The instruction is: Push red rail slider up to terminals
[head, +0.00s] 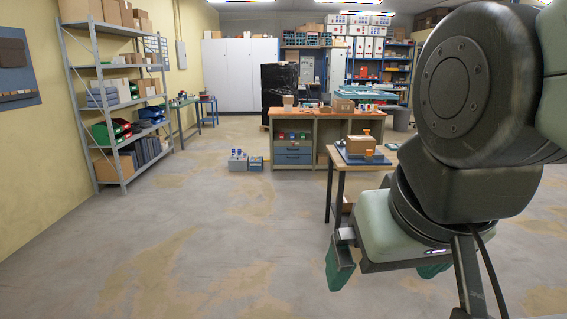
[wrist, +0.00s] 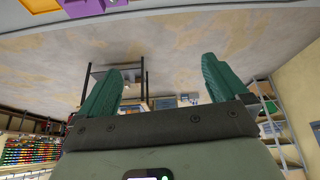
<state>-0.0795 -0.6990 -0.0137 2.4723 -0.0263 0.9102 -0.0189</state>
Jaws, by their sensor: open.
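I cannot make out the red rail slider or its terminals in either view. My gripper (head: 385,279) hangs at the right of the head view, in front of a small wooden table, with its green fingers spread apart. In the wrist view my gripper (wrist: 162,64) is open, with nothing between the fingers and bare floor beyond them. A purple piece (wrist: 92,6) beside an orange-edged part (wrist: 40,5) is cut off by the top edge of the wrist view. I cannot tell what these belong to.
A small table (head: 341,172) with a cardboard box (head: 361,142) stands beyond my gripper. A workbench (head: 292,120) is further back, with grey boxes (head: 238,164) on the floor beside it. Metal shelving (head: 107,170) lines the left wall. The floor at left is clear.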

